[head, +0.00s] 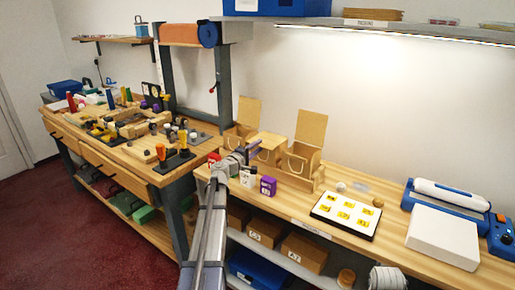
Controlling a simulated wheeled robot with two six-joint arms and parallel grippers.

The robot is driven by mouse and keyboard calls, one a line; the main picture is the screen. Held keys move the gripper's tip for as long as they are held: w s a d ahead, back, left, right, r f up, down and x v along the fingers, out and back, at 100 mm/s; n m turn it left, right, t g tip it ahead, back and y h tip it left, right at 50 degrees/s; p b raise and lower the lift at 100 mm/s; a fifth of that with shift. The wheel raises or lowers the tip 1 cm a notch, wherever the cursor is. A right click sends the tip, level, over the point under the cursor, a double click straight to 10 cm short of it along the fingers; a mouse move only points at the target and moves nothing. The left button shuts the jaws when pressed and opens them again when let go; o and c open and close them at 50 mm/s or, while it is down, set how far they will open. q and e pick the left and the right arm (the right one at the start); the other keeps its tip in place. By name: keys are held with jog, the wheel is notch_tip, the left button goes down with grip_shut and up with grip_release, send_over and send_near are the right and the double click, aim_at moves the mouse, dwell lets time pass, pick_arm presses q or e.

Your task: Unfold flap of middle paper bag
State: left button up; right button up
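My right gripper is not in view.
A purple box (268,186) and a small white box (248,177) stand close before the bags. A white card tray (346,215) and a blue-and-white device (450,195) are to the right. A shelf (380,28) hangs above. A tool bench (150,150) is left.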

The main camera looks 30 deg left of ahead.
pick_arm(q)
grip_shut()
dwell(0.3)
dwell(1.2)
